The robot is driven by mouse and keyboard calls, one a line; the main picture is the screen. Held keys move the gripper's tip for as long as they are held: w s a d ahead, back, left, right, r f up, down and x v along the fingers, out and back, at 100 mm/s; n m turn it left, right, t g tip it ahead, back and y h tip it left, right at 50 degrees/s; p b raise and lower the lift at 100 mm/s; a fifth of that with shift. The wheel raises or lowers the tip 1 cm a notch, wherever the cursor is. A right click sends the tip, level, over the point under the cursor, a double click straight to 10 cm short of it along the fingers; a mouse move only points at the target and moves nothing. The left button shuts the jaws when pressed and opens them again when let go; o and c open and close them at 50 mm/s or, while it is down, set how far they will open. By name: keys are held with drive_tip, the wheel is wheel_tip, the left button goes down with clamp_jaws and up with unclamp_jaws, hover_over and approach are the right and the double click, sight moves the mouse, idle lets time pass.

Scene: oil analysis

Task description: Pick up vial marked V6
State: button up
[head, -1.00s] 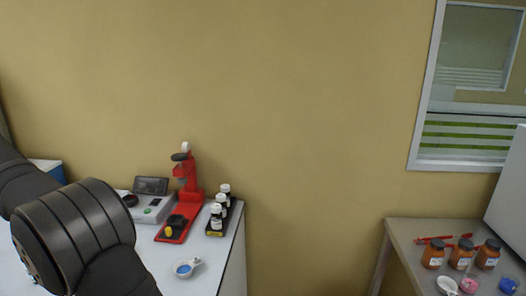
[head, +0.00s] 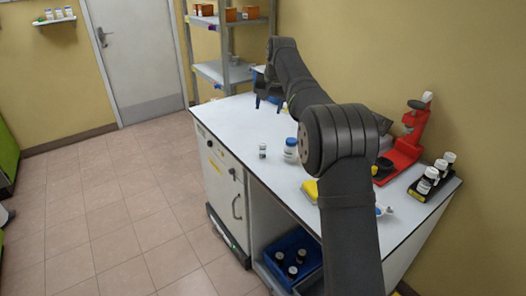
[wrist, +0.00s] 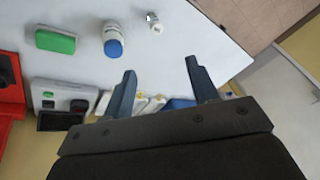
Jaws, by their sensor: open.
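A small vial with a pale label (head: 262,150) stands alone on the white bench near its front edge. A small vial also shows at the top of the wrist view (wrist: 154,20), beyond my fingers. I cannot read any label as V6. Several dark vials with white caps (head: 437,176) stand in a black rack at the bench's right end, and more dark vials (head: 292,268) sit in a blue bin below. My gripper (head: 269,103) is over the far part of the bench, apart from the lone vial. In the wrist view its fingers (wrist: 160,68) are spread and empty.
A white jar with a blue lid (head: 290,150) stands right of the lone vial. A yellow block (head: 311,190) lies nearer. A red device (head: 405,145) stands by the wall. The bench's front edge (head: 235,155) is close to the vial; a shelf rack (head: 225,72) stands behind.

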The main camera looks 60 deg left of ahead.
sight(263, 147)
drive_tip(key=w+a+f+n, duration=0.1)
drive_tip(key=a+f+n, duration=0.1)
drive_tip(key=f, duration=0.4)
drive_tip(key=w+a+f+n, duration=0.1)
drive_tip(key=a+f+n, duration=0.1)
drive_tip(key=f+n, duration=0.2)
drive_tip(key=w+a+f+n+g, duration=0.1)
drive_tip(key=a+f+n, duration=0.1)
drive_tip(key=f, duration=0.6)
drive_tip(key=shift+w+a+f+n, duration=0.1)
drive_tip(key=shift+a+f+n, duration=0.25)
drive_tip(key=shift+n, duration=0.35)
drive_tip(key=shift+d+x, duration=0.15)
drive_tip(key=shift+x, duration=1.2)
drive_tip(key=shift+d+x, duration=0.1)
drive_tip(key=shift+x, duration=1.25)
drive_tip(key=c, duration=1.1)
